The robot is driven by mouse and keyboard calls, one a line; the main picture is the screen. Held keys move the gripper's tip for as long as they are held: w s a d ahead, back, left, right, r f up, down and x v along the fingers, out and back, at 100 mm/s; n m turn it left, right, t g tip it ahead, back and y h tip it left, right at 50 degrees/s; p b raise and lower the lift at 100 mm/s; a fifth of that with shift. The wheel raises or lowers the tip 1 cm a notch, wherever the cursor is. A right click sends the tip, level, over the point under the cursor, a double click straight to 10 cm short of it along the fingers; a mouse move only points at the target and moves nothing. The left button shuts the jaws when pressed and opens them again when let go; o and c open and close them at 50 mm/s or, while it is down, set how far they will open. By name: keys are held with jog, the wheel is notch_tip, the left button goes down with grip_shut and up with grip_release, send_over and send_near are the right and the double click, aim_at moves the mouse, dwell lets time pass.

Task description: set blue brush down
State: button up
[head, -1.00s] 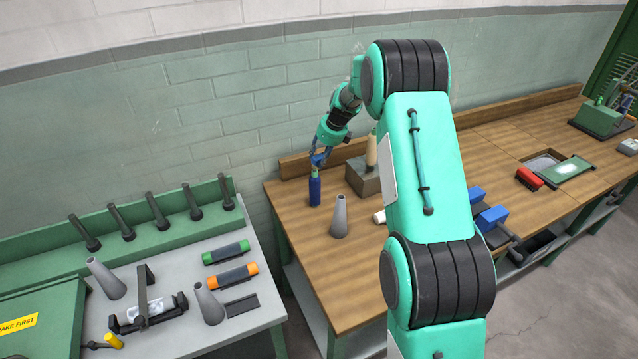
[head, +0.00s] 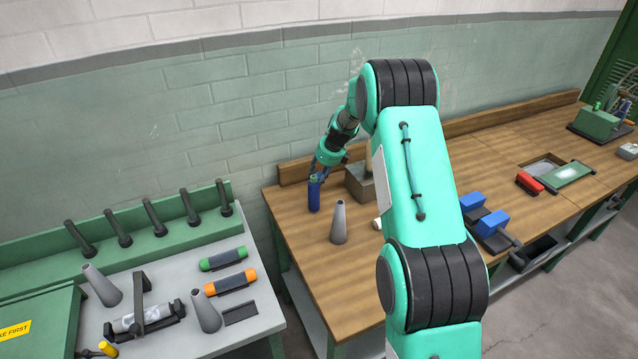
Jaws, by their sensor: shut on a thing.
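An upright blue cylinder (head: 314,196) with a green top stands on the wooden bench near its left back corner. It has the look of a bottle or bobbin; I make out no bristles on it. My gripper (head: 317,174) points down at its upper end and is shut on it; the fingers are small and partly hidden. Two blue blocks (head: 472,201) (head: 492,223) on dark flat bases lie further right on the bench, apart from my gripper. I cannot tell which blue thing is the brush.
A grey cone (head: 338,224) stands in front of the cylinder, and a block (head: 359,184) with an upright wooden piece stands to its right, partly behind my arm. A red brush-like block (head: 530,183) lies further right. Bare bench top (head: 305,246) shows at front left.

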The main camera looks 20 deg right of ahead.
jog(key=shift+f, duration=1.55)
jog(key=shift+f, duration=0.1)
jog(key=o, duration=1.1)
jog(key=shift+b, duration=0.3)
jog(key=p+v, duration=0.2)
jog(key=v, duration=1)
